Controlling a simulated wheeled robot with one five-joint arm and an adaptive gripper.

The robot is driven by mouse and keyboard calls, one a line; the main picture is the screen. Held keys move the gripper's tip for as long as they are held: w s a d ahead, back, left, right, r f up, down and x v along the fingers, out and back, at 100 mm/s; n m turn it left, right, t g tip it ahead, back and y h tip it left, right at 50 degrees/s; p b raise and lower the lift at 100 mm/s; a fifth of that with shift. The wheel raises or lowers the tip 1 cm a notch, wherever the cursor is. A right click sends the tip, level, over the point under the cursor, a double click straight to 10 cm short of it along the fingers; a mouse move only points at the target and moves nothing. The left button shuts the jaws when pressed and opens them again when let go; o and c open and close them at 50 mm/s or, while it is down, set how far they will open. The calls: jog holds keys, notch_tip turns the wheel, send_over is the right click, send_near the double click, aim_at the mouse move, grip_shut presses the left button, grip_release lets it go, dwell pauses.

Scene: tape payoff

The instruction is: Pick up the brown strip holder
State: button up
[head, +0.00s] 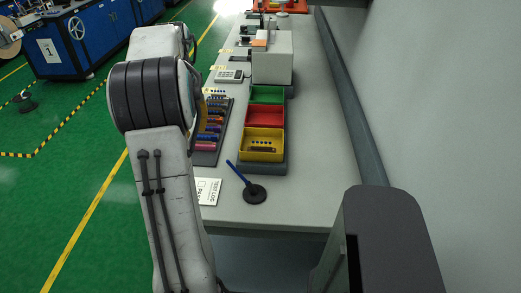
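A small brown strip (263,149), which looks like the brown strip holder, lies in the yellow bin (262,157) on the grey bench. A row of small blue dots shows just behind it; I cannot tell whether they are part of it. My arm rises at the left of the head view, left of the bins. My gripper is not visible, so its state and what it holds do not show.
Red (265,115) and green (267,94) bins stand behind the yellow one. A pen in a round black base (254,193) stands in front. A rack of coloured cylinders (211,130) is left of the bins. A raised edge (352,100) runs along the right.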

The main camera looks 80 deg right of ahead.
jog(key=s+d+f+m, duration=0.2)
jog(key=s+d+m, duration=0.2)
jog(key=s+d, duration=0.3)
jog(key=m, duration=0.4)
send_over(260, 150)
jog(key=f, duration=0.3)
jog(key=shift+s+y, duration=0.25)
jog(key=shift+y, duration=0.15)
jog(key=shift+f, duration=0.65)
jog(key=shift+w+f, duration=0.2)
jog(key=shift+f, duration=2.45)
grip_shut()
